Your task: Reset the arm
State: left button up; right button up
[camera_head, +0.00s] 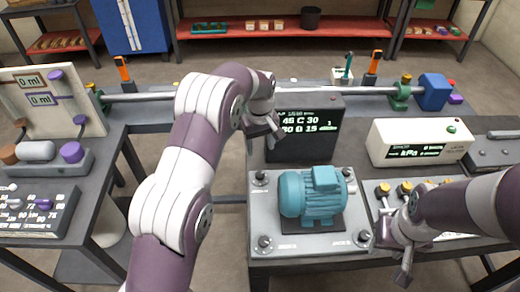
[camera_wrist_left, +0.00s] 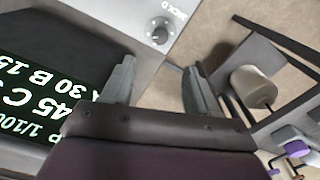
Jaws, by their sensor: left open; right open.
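My left gripper (camera_head: 263,130) hangs in front of the left part of the black display box (camera_head: 305,152), above and left of the motor plate. In the left wrist view its two fingers (camera_wrist_left: 160,88) stand apart with nothing between them. My right gripper (camera_head: 390,255) is low at the right, by the right edge of the motor plate, and is open; nothing shows in it. A teal motor (camera_head: 313,193) sits on the grey plate (camera_head: 290,245) with knobs at its corners, apart from both grippers.
A white meter box (camera_head: 418,143) stands at the right, with yellow-topped terminals (camera_head: 405,187) before it. A long shaft (camera_head: 220,95) crosses behind. A floor gap separates the benches.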

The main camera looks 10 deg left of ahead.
dwell(0.5)
pick_arm(q)
jog(key=s+a+r+m, duration=0.1)
jog(key=s+r+m, duration=0.1)
jog(key=s, duration=1.1)
jog(key=s+a+r+m+t, duration=0.1)
jog(key=s+m, duration=0.4)
jog(key=s, duration=0.8)
notch_tip(320, 180, up, 2)
jog(key=shift+s+a, duration=0.4)
jog(key=shift+a, duration=0.25)
jog(key=shift+s, duration=0.1)
